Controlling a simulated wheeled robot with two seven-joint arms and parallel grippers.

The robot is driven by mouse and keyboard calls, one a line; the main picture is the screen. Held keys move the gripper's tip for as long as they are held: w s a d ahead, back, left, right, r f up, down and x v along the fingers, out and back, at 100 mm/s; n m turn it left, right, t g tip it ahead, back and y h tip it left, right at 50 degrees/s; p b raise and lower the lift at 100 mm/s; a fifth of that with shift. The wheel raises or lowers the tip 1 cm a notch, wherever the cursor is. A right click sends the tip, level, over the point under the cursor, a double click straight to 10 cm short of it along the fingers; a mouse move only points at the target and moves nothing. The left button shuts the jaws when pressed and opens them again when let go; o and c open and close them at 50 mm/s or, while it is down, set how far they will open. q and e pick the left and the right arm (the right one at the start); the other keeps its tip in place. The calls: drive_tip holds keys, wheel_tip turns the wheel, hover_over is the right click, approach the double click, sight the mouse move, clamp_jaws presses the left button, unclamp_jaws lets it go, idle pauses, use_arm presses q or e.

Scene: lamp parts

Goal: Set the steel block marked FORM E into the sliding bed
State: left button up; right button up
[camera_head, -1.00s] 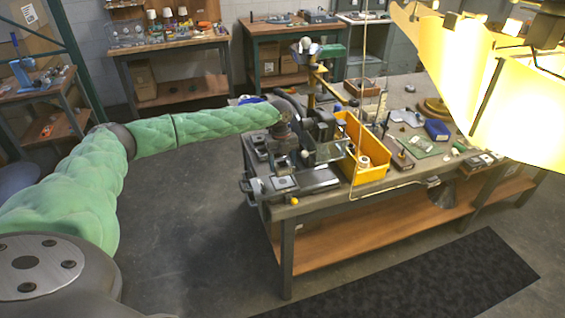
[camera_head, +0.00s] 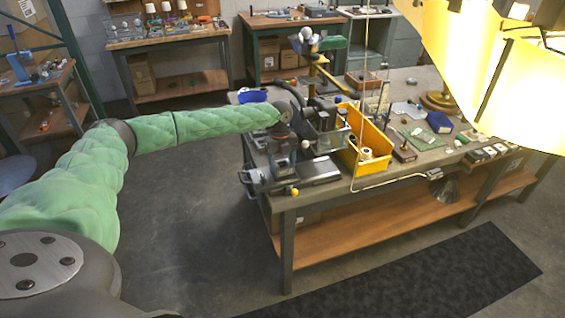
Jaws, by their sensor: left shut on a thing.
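My left gripper (camera_head: 282,160) is at the near left corner of the workbench, low over a small grey metal machine. It is shut on a small grey thing, which looks like the steel block; the wrist and fingers mostly hide it, and no FORM E marking can be read. A flat grey metal plate (camera_head: 318,170), which may be part of the sliding bed, lies just to the right of the gripper. Whether the held piece touches the bed cannot be seen. My right gripper is not in view.
A yellow bin (camera_head: 365,160) with white parts stands right of the machine. A yellow-tipped handle (camera_head: 295,192) juts out at the bench's front edge. A bright lampshade (camera_head: 490,70) fills the upper right. A blue bowl (camera_head: 252,95) sits behind my arm.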

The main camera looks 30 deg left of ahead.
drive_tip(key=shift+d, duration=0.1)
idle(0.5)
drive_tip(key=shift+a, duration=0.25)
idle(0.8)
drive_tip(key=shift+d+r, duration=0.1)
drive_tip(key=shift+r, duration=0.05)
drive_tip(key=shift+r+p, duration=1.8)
drive_tip(key=shift+p, duration=0.1)
idle(4.3)
